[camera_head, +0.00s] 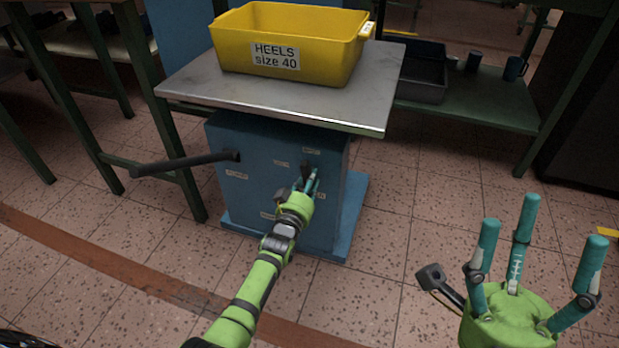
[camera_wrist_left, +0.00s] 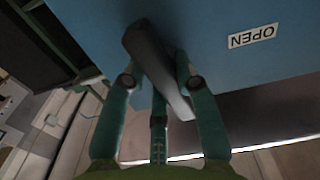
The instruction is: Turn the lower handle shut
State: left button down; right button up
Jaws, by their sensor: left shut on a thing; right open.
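The blue cabinet (camera_head: 265,180) stands under a metal tabletop. A dark handle (camera_head: 307,170) is on its front, mostly hidden behind my left gripper (camera_head: 312,183). In the left wrist view the dark handle (camera_wrist_left: 155,65) slants between the fingers of my left gripper (camera_wrist_left: 158,90), which is shut on it. My right gripper (camera_head: 535,235) is open and empty at the lower right, fingers up, away from the cabinet.
A long dark lever (camera_head: 185,163) sticks out to the left of the cabinet. A yellow bin (camera_head: 290,40) marked HEELS size 40 stands on the metal tabletop (camera_head: 200,82). A green shelf (camera_head: 470,100) holds a dark tray and mugs. The tiled floor in front is clear.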

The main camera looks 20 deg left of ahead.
pick_arm(q)
jog(key=shift+m, duration=0.7)
jog(key=c, duration=0.9)
grip_release()
jog(key=shift+c, duration=0.2)
jog(key=shift+s+a+f, duration=0.1)
jog(key=shift+s, duration=0.3)
jog(key=s, duration=1.1)
jog(key=shift+a, duration=0.15)
